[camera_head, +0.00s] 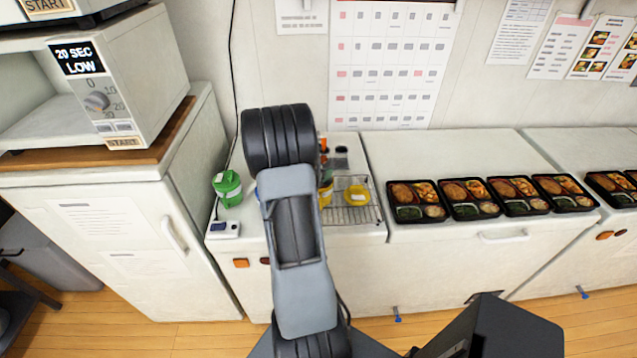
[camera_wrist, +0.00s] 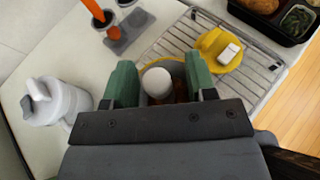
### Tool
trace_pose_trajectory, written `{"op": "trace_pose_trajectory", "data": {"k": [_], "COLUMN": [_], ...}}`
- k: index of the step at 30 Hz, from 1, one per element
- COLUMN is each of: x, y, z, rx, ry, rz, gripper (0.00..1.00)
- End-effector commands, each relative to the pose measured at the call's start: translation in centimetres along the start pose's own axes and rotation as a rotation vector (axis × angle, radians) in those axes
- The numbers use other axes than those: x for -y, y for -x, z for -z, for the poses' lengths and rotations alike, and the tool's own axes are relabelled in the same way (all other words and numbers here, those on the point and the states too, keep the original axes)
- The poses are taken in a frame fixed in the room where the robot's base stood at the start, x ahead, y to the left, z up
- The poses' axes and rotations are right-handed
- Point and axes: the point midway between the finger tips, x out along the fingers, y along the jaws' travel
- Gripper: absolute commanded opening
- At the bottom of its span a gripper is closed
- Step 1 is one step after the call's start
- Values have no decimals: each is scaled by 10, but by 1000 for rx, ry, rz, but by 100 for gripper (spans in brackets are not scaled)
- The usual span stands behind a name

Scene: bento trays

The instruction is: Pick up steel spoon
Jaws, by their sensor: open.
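In the wrist view my gripper (camera_wrist: 160,78) is open, its two green fingers apart. Between and beyond them is a yellow-rimmed round container (camera_wrist: 178,66) with a white rounded object (camera_wrist: 157,83) and something dark reddish-brown inside. I cannot tell whether the fingers touch it. I cannot make out a steel spoon in either view; it may be hidden by my gripper or arm. In the head view my arm covers the gripper and part of the counter.
A wire rack (camera_head: 352,207) holds a yellow item (camera_head: 357,195). A lidded jug (camera_wrist: 55,101) stands left of my gripper in the wrist view. Orange sticks (camera_wrist: 92,8) stand in dark cups. Bento trays (camera_head: 418,201) line the counter at right; a microwave (camera_head: 150,80) is at left.

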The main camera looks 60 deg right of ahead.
Motion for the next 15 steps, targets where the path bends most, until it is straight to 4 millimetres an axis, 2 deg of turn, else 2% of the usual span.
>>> {"op": "trace_pose_trajectory", "data": {"k": [4,12,15], "x": [0,0,0], "y": [-10,-12,-12], "z": [0,0,0], "rx": [0,0,0], "ry": [0,-1,-1], "rz": [0,0,0], "gripper": [51,51,42]}}
